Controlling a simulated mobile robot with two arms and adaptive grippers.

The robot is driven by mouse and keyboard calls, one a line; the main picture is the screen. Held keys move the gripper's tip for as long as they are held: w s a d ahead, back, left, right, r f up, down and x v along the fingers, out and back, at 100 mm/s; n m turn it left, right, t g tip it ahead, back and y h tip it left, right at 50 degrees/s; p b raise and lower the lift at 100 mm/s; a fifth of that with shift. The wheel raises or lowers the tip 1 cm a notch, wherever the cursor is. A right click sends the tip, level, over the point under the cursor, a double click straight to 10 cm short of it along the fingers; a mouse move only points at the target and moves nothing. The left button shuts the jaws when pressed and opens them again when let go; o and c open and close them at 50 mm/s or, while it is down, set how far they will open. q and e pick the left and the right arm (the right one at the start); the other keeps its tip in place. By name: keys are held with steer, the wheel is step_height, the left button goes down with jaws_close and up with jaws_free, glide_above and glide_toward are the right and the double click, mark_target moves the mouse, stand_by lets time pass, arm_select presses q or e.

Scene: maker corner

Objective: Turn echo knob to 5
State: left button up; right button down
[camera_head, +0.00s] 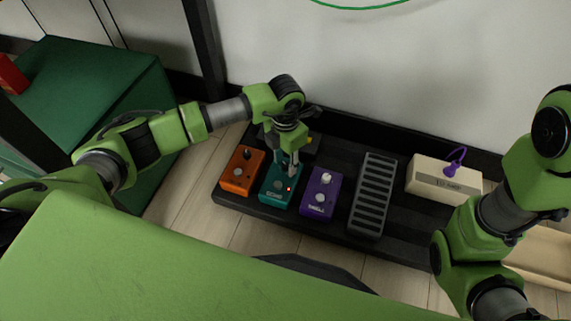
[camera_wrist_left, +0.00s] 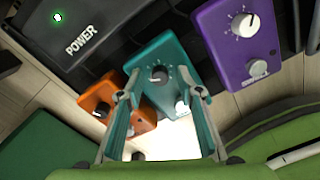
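The teal echo pedal (camera_head: 270,197) stands on the dark pedalboard between an orange and a purple pedal. In the left wrist view the echo pedal (camera_wrist_left: 172,55) shows its dark knob (camera_wrist_left: 158,73) with a ring of pale marks, and a light footswitch (camera_wrist_left: 182,108). The number the knob points to is too small to read. My left gripper (camera_head: 287,168) points down over the echo pedal. In the wrist view its fingers (camera_wrist_left: 158,84) are apart, one on each side of the knob; I cannot tell whether they touch it. My right arm shows at the right, but its gripper does not.
The orange pedal (camera_head: 240,171) and purple pedal (camera_head: 321,194) stand close on either side. A ribbed dark pedal (camera_head: 373,194) and a cream box (camera_head: 440,180) with a purple cable are further right. A black power box (camera_wrist_left: 90,40) with a green light is behind.

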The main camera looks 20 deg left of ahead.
arm_select(q)
jaws_close()
stand_by(0.4)
